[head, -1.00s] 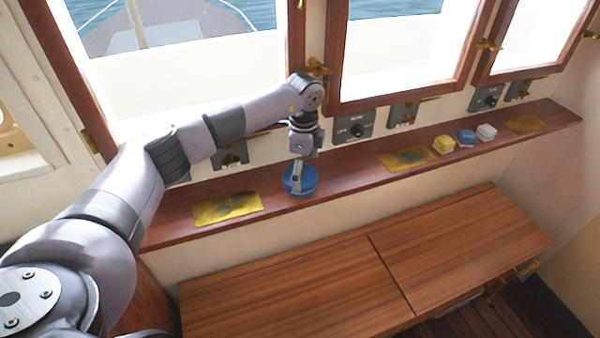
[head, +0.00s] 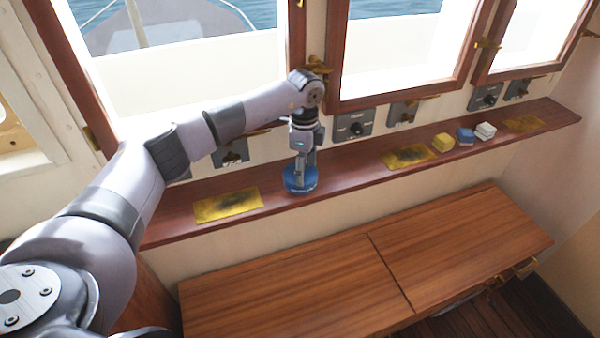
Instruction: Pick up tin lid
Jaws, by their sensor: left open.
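A round blue tin (head: 301,188) stands on the narrow wooden shelf below the windows, in the head view. I take its blue top to be the tin lid, but lid and body cannot be told apart at this size. My left gripper (head: 300,178) points down from above, with its fingers at the top of the tin. It is open, and the fingers cover part of the tin's top. I cannot tell whether they touch it. My right gripper is not in view.
Yellow (head: 443,142), blue (head: 465,136) and white (head: 486,131) blocks sit farther right. Control panels line the wall behind. A wooden bench top (head: 300,290) is below.

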